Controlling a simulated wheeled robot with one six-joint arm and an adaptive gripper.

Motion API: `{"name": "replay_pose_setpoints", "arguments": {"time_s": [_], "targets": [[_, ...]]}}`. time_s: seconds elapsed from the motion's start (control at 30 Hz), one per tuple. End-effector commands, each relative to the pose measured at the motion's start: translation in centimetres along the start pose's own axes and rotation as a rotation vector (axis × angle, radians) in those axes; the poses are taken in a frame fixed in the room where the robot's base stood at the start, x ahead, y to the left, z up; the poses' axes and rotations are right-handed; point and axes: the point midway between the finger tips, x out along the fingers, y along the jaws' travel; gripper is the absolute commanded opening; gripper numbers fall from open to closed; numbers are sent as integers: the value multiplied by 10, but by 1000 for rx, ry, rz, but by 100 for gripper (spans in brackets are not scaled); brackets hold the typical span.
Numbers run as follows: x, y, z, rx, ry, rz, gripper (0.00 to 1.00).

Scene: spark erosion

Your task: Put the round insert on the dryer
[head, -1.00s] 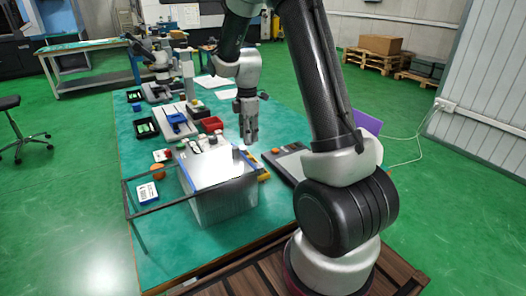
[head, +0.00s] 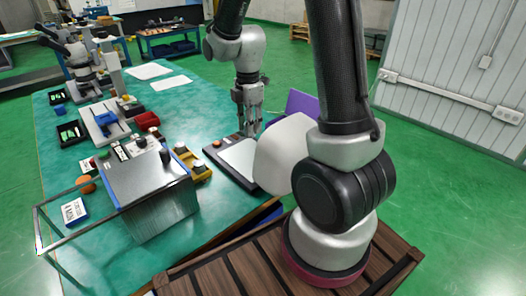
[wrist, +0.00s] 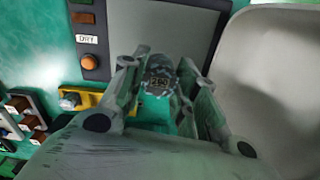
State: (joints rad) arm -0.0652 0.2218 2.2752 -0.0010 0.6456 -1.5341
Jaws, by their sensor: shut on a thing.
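My gripper (head: 248,128) points down close to the dryer's far side. In the wrist view my gripper (wrist: 158,88) is shut on the round insert (wrist: 158,76), a small dark grey disc with a marked top. In the head view the fingers hide the insert. The dryer is a flat black unit with a grey plate (head: 240,158), an orange button and a "DRY" label. In the wrist view the dryer plate (wrist: 180,25) lies beyond the held insert. The height of the insert over the dryer is hard to tell.
A yellow holder (head: 197,168) with grey round pieces stands left of the dryer. A grey metal box (head: 150,195) with a thin frame is further left. A purple panel (head: 302,104) is right of the gripper.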

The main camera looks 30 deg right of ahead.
Motion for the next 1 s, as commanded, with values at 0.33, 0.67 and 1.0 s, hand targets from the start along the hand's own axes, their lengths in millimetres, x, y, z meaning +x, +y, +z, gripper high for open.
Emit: {"name": "replay_pose_setpoints", "arguments": {"time_s": [0.33, 0.67, 1.0], "targets": [[53, 0, 0, -8, 0, -1, 0], [89, 1, 0, -8, 0, 2, 0], [92, 1, 0, -8, 0, 2, 34]]}}
